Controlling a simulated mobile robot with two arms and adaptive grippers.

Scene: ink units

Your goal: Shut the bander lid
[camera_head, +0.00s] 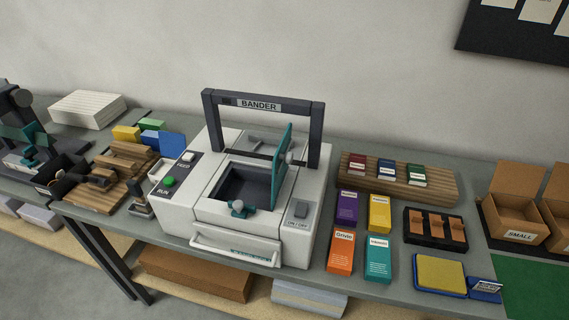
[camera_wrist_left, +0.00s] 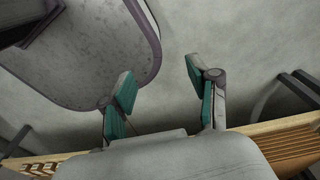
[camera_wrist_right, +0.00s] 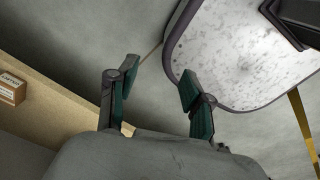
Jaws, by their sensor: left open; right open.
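The bander (camera_head: 258,105) is a white and grey machine on the table, in the middle of the head view, with a dark arch over it. Its lid (camera_head: 282,165) is a teal panel standing steeply up, open, at the right side of the dark square well (camera_head: 245,187). A teal catch (camera_head: 237,209) sits at the well's front edge. My left gripper (camera_wrist_left: 160,84) is open and empty in the left wrist view. My right gripper (camera_wrist_right: 158,78) is open and empty in the right wrist view. Neither gripper shows in the head view, and neither wrist view shows the bander.
A wooden rack (camera_head: 440,185) with small boxes, several coloured boxes (camera_head: 341,250) and a dark tray (camera_head: 436,243) stand right of the bander. Cardboard boxes (camera_head: 515,215) are at the far right. Wooden fixtures (camera_head: 95,195) and a dark machine (camera_head: 22,135) stand left.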

